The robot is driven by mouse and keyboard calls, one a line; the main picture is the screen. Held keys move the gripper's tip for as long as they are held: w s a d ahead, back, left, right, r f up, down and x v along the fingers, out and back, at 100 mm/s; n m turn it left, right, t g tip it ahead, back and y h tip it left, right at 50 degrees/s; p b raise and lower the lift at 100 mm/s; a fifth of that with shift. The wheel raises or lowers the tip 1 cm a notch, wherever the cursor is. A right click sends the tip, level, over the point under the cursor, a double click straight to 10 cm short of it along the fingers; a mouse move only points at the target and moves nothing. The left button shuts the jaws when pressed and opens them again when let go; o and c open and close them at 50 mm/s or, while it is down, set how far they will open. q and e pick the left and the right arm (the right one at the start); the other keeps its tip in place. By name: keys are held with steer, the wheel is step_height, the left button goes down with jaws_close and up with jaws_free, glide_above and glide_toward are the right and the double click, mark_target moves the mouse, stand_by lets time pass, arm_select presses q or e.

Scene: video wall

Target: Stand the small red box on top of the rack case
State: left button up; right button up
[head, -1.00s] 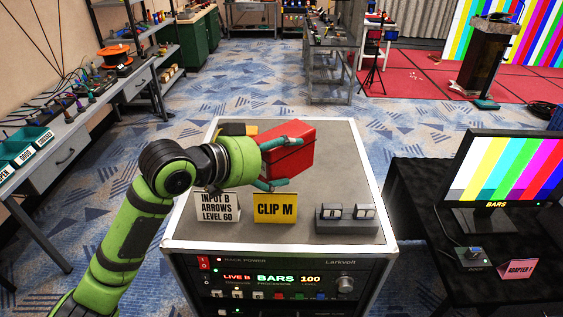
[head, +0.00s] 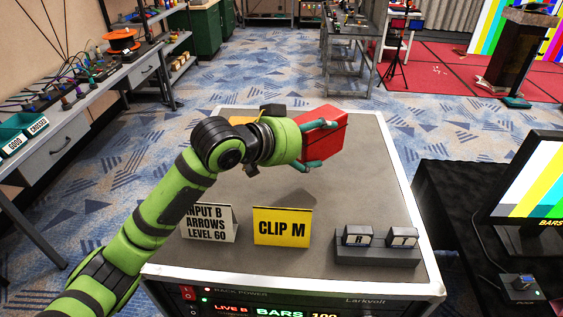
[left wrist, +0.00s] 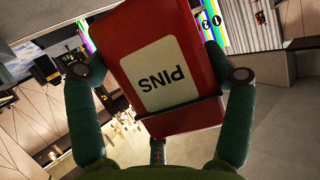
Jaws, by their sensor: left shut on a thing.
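The small red box (head: 327,138) is between the fingers of my left gripper (head: 318,144), which is shut on it. I hold it over the far half of the rack case's grey top (head: 370,185). A shadow lies on the top in front of it, and it looks clear of the surface. In the left wrist view the red box (left wrist: 195,60) fills the middle, with a white label reading PINS upside down, and a finger on each side. The rack case's front panel is partly cut off below. My right gripper is not in view.
On the case top stand a white card (head: 209,223), a yellow CLIP M card (head: 282,227) and a grey block with two buttons (head: 376,247). An orange-yellow object (head: 243,120) is partly hidden behind my arm. A monitor (head: 515,178) stands on the black table at right.

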arm_select(q)
steer(key=a+f+p, duration=0.1)
steer(key=a+f, duration=0.1)
steer(key=w+a+f+p, duration=0.1)
steer(key=a+f, duration=0.2)
steer(key=w+a+f+p, duration=0.1)
steer(key=a+f, duration=0.1)
steer(key=shift+a+f, duration=0.35)
steer(key=shift+a, duration=0.05)
steer(key=shift+f, duration=0.2)
steer(key=shift+w+f, duration=0.1)
steer(key=shift+f, duration=0.15)
steer(key=o, duration=1.4)
steer(key=shift+c, duration=0.2)
